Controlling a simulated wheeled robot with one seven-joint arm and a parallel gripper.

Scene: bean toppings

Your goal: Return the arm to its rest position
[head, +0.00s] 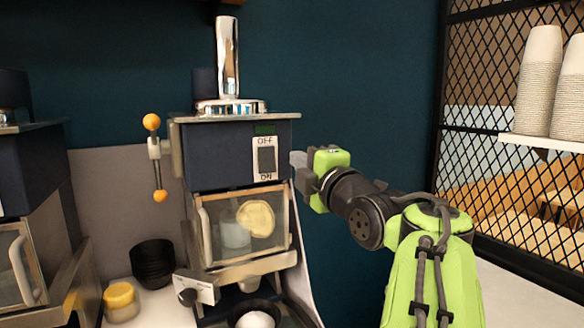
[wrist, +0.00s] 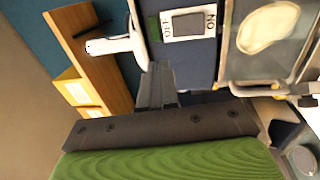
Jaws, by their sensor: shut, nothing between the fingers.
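My green and black arm (head: 372,212) reaches up from the lower right in the head view. My gripper (head: 299,160) is at the right side of the dark blue machine (head: 218,152), close to its edge, beside the OFF/ON switch (head: 266,158). In the wrist view my gripper (wrist: 158,85) is shut, with nothing held between the fingers. The switch (wrist: 188,24) shows there just above the fingertips. Whether the fingers touch the machine, I cannot tell.
A glass-fronted compartment (head: 205,235) is below the switch. Black bowls (head: 153,262) and a yellow-lidded jar (head: 121,301) stand to the left. The dark wall above my arm is clear.

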